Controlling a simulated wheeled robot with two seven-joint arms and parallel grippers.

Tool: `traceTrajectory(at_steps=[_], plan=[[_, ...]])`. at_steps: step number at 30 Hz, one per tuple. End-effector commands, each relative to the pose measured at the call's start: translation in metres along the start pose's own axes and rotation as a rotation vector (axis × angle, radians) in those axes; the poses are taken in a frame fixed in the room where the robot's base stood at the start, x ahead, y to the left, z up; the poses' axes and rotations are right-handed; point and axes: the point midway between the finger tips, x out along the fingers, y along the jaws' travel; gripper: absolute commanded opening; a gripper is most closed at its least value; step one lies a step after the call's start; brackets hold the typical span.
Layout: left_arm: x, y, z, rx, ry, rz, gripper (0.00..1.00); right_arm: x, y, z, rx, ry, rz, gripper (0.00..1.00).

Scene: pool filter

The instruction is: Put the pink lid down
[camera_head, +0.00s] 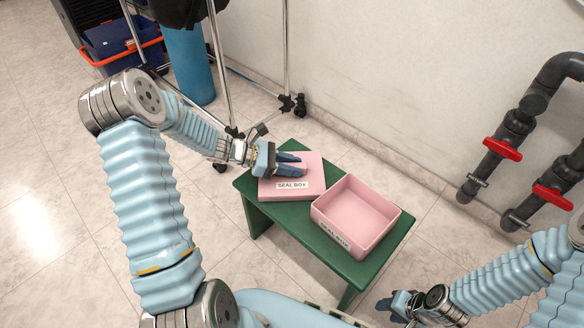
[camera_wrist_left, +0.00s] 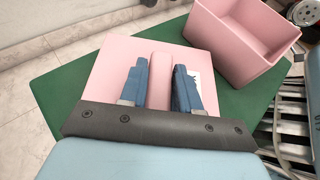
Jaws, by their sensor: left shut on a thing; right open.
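The pink lid (camera_head: 310,185), with a "SEAL BOX" label, is at the left end of the green bench (camera_head: 335,258). It looks flat on or just over the bench top; I cannot tell whether it touches. My left gripper (camera_head: 289,165) is over the lid. In the left wrist view its two blue fingers (camera_wrist_left: 157,88) are shut on the lid's raised pink handle bar (camera_wrist_left: 161,68). The open pink box (camera_head: 353,210) stands empty on the bench to the right of the lid. My right gripper (camera_head: 385,304) is low at the bottom right, away from the bench, and open.
Dark pipes with red valve handles (camera_head: 502,149) run along the wall at the right. A wheeled metal rack (camera_head: 287,60) stands behind the bench. A blue cylinder (camera_head: 188,60) and a blue crate (camera_head: 112,40) are at the back left.

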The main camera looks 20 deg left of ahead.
Motion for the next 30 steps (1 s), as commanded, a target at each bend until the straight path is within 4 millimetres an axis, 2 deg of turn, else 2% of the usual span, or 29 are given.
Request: traceTrajectory(at_steps=[11, 12, 16, 26, 30], plan=[[0.002, 0.000, -0.005, 0.003, 0.000, 0.001, 0.00, 0.003, 0.001, 0.000, 0.000, -0.001, -0.001, 0.43], [0.002, 0.000, -0.004, 0.003, 0.000, 0.001, 0.38, 0.002, 0.000, 0.000, 0.000, -0.001, -0.001, 0.43], [0.002, 0.000, -0.004, 0.003, 0.000, 0.001, 0.57, 0.002, 0.000, 0.000, 0.000, -0.001, -0.001, 0.43], [0.000, 0.000, 0.001, 0.003, 0.000, 0.001, 0.57, -0.002, -0.001, 0.000, 0.000, 0.000, 0.000, 0.43], [-0.020, 0.001, 0.001, 0.003, 0.001, 0.003, 0.57, -0.004, -0.001, 0.000, 0.000, 0.001, 0.000, 0.43]])
